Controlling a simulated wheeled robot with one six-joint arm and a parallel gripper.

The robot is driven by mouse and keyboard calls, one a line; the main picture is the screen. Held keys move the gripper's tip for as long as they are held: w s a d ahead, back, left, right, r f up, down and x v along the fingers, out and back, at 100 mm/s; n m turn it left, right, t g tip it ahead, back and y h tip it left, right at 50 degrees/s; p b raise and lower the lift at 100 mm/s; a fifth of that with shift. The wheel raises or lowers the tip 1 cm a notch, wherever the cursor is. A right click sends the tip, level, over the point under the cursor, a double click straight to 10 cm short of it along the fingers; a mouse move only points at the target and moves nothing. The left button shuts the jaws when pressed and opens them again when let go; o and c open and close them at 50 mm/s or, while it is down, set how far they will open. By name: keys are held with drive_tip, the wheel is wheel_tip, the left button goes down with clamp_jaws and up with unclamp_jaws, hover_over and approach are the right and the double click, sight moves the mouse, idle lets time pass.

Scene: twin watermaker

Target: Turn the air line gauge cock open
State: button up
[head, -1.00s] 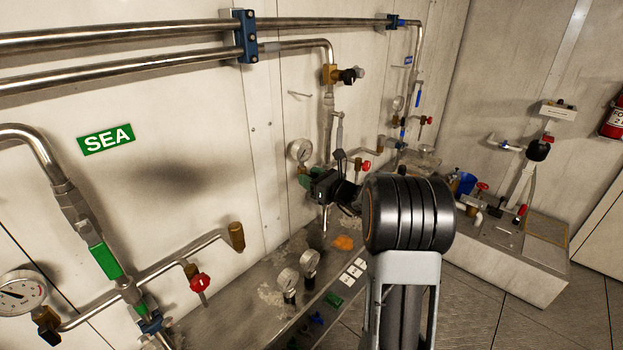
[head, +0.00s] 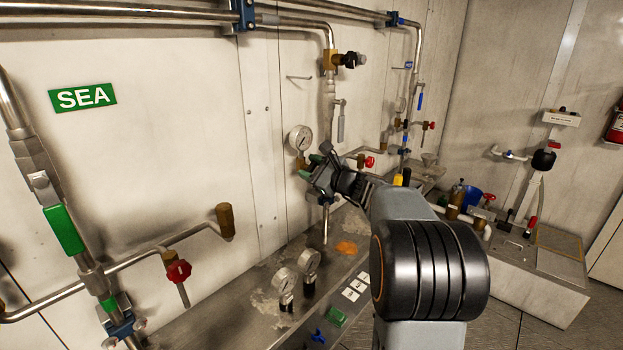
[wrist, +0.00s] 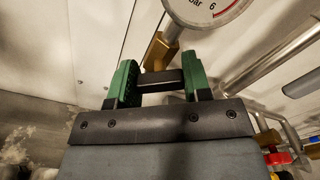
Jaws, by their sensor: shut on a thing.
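The air line gauge (head: 300,138) is a round white dial on the wall pipework. It also shows at the top of the wrist view (wrist: 208,8). A brass fitting (wrist: 160,52) sits right below it. The cock's dark bar-shaped handle (wrist: 160,82) lies crosswise between the green fingers of my gripper (wrist: 159,86). My gripper (head: 317,164) is at the wall just below the gauge, shut on that handle. The jaws hide most of the cock in the head view.
Two small gauges (head: 297,272) stand on the grey bench below my gripper. A red-handled valve (head: 178,270) is on the pipe at left. A pipe with a grey lever (head: 341,122) rises just right of the gauge. Open floor lies at lower right.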

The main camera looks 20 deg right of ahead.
drive_tip(key=shift+n, duration=0.3)
drive_tip(key=o, duration=0.9)
drive_tip(key=shift+b+v, duration=0.85)
drive_tip(key=shift+v, duration=6.1)
drive_tip(key=shift+r, duration=0.15)
